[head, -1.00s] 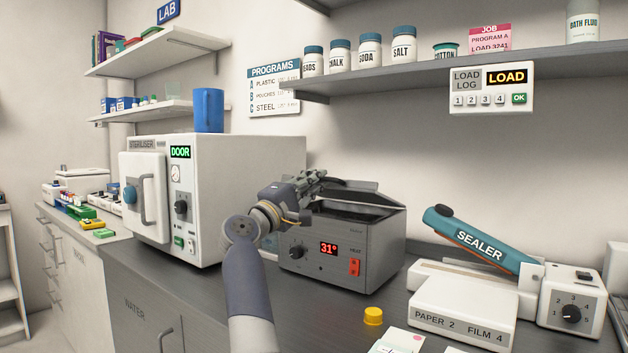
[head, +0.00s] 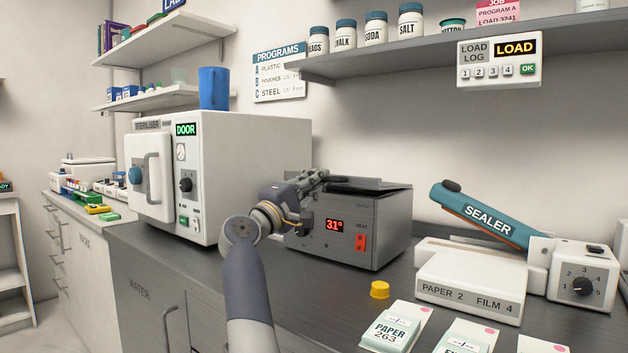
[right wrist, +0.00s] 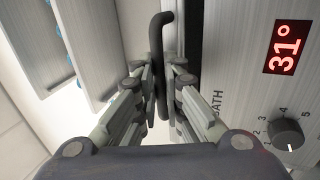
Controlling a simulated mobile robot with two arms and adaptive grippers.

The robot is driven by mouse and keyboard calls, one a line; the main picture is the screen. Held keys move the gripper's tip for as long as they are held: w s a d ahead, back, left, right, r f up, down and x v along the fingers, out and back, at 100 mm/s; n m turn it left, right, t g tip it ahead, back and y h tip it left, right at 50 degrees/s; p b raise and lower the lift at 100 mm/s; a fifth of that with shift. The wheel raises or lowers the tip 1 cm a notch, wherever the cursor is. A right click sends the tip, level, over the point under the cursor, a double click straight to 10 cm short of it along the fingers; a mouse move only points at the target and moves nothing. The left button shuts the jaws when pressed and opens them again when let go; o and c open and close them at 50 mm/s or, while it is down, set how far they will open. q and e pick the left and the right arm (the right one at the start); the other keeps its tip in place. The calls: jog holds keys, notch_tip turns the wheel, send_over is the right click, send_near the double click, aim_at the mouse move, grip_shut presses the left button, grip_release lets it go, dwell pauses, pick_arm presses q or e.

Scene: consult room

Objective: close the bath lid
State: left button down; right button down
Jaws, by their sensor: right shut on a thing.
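The bath (head: 385,232) is a grey box with a red 31° display, on the counter right of the steriliser. Its grey lid (head: 372,184) lies low and nearly flat over the top; I cannot tell whether it touches the rim all round. My right gripper (head: 316,178) is at the lid's left end. In the right wrist view, the right gripper (right wrist: 160,85) is shut on a dark bent rod, the lid handle (right wrist: 165,25), beside the bath front (right wrist: 245,75). My left gripper is out of view.
The sealer (head: 485,222) is to the right. A yellow cap (head: 380,290) and paper packs (head: 392,328) lie in front. A shelf (head: 400,62) hangs above.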

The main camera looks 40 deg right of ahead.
jog(key=shift+d+f, duration=0.2)
jog(key=shift+d, duration=0.1)
jog(key=c, duration=2.1)
grip_release()
jog(key=shift+o, duration=0.7)
jog(key=shift+d+f, duration=0.15)
jog(key=shift+d, duration=0.15)
jog(key=shift+a, duration=0.2)
jog(key=v, duration=1.1)
jog(key=shift+a, duration=0.4)
jog(key=shift+s+f, duration=0.1)
jog(key=shift+s, duration=0.05)
